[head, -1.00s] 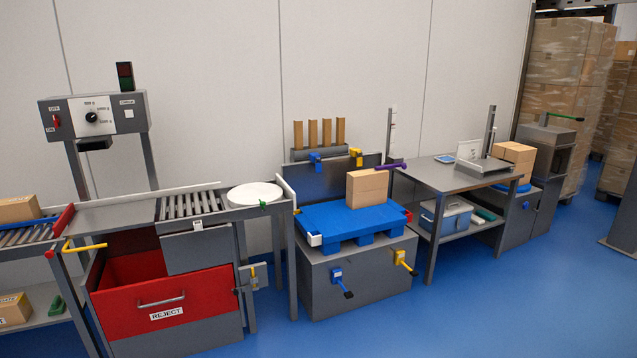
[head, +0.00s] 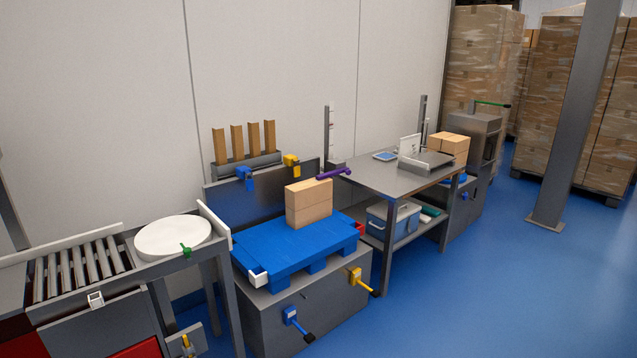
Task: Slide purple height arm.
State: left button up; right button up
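The purple height arm (head: 335,173) juts out sideways beside a dark upright post (head: 328,135) with a pale marked scale strip (head: 332,122). The arm sits just above and to the right of the top of a stack of cardboard boxes (head: 309,204). Whether it touches the boxes I cannot tell. The boxes stand on a blue pallet (head: 285,245) on a grey cabinet. Neither of my grippers is in the head view.
A grey table (head: 385,180) with a scale stands right of the pallet. A roller conveyor (head: 75,272) and white round turntable (head: 172,237) are at left. Blue (head: 295,322) and yellow (head: 360,281) levers stick out from the cabinet front. Blue floor is open at right.

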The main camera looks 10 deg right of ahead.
aim_at(337, 166)
jog(key=i+l+z, duration=0.3)
jog(key=i+z, duration=0.15)
jog(key=i, duration=0.15)
jog(key=i+z, duration=0.45)
jog(key=i, duration=0.2)
jog(key=i+j+z, duration=0.1)
jog(key=i+z, duration=0.35)
jog(key=i, duration=0.2)
